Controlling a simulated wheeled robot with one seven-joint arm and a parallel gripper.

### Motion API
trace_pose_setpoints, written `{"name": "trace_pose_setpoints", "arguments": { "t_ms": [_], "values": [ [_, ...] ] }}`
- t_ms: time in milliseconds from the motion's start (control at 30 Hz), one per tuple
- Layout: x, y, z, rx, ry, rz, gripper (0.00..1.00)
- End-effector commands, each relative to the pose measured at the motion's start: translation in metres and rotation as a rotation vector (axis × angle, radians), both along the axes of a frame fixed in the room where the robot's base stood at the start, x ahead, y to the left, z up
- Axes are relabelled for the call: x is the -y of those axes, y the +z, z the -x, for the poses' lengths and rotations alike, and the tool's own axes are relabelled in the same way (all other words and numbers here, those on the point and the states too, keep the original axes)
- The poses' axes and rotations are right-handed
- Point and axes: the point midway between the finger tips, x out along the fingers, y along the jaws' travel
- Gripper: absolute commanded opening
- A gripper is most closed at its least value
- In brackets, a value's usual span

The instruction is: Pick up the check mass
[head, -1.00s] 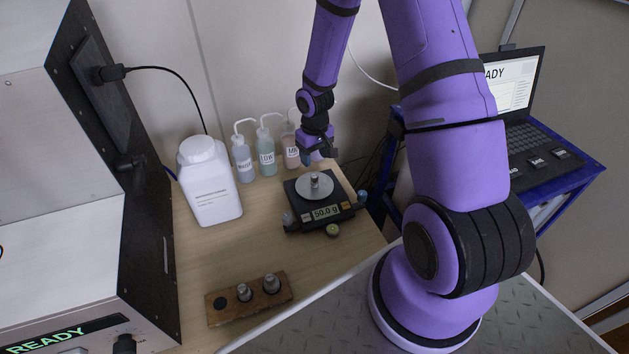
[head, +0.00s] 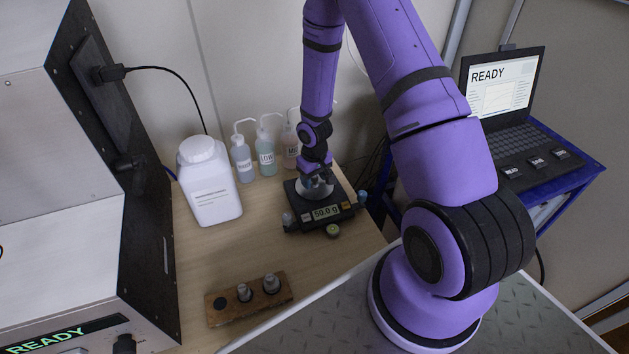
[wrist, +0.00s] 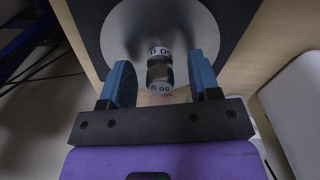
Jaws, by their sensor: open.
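The check mass is a small metal cylinder marked 50.0 g (wrist: 160,70), standing on the round pan (wrist: 201,22) of the balance. In the wrist view it sits between the two blue fingers of my gripper (wrist: 163,82), with a gap on each side. My gripper is open and also shows in the head view (head: 316,186), low over the pan, where it hides most of the mass. The balance (head: 345,210) is dark and its display reads 50.0 g.
A wooden block (head: 246,304) with two metal masses and an empty hole lies in front. A white jug (head: 212,190) and several wash bottles (head: 266,155) stand left of and behind the balance. The analyser (head: 60,230) is at left; a laptop (head: 503,100) is on a blue cart at right.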

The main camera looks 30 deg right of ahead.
Motion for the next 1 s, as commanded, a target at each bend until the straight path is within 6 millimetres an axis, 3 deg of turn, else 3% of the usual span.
{"name": "trace_pose_setpoints", "arguments": {
  "t_ms": [100, 300, 367, 733, 1000],
  "values": [
    [0.0, 0.0, 0.0, 0.0, 0.0, 0.0, 0.57],
    [0.0, 0.0, 0.0, 0.0, 0.0, 0.0, 0.11],
    [0.0, 0.0, 0.0, 0.0, 0.0, 0.0, 0.0],
    [0.0, 0.003, 0.0, 0.0, -0.001, 0.0, 0.0],
    [0.0, 0.024, -0.001, 0.002, -0.001, 0.0, 0.0]
  ]
}}
